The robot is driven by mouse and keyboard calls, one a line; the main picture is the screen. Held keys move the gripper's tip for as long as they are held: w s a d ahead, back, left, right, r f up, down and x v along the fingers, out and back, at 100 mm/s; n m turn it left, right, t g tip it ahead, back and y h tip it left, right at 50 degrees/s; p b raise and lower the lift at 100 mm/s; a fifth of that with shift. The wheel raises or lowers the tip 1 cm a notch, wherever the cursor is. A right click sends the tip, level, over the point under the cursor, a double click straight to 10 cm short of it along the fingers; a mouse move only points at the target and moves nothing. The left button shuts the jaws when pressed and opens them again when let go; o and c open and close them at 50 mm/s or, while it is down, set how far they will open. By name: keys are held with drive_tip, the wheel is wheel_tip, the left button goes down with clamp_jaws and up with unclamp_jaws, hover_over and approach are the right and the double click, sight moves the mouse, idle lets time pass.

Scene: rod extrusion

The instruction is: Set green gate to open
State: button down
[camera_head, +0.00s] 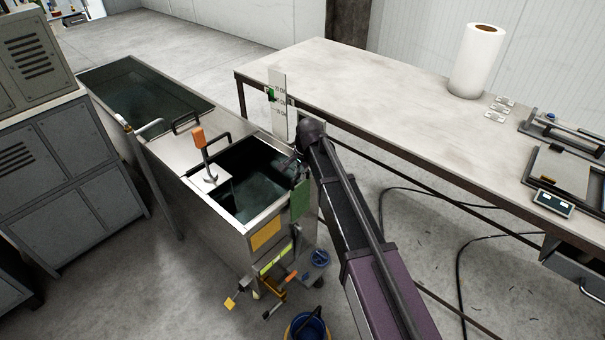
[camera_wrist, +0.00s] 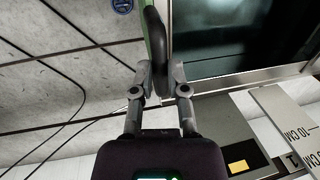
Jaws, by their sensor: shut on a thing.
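The green gate (camera_head: 299,200) is a flat green plate at the right end of the steel tank, near the tank's outer corner. In the wrist view the gate (camera_wrist: 153,34) shows edge-on as a narrow green strip with a dark edge, beside the tank's rim. My gripper (camera_wrist: 158,80) has its fingers close together on the gate's near end. In the head view my arm comes from the lower right and ends above this corner; its dark wrist hides most of the gripper. Exactly how far the gate is raised or shifted, I cannot tell.
A white scale board (camera_head: 279,112) stands behind my wrist. A long table (camera_head: 400,88) lies to the right. Valves and a blue bucket (camera_head: 308,326) sit below; cables cross the floor.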

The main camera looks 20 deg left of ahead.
drive_tip(key=shift+r, duration=0.1)
drive_tip(key=c, duration=0.7)
unclamp_jaws()
drive_tip(key=shift+d+r, duration=0.1)
drive_tip(key=shift+o, duration=0.2)
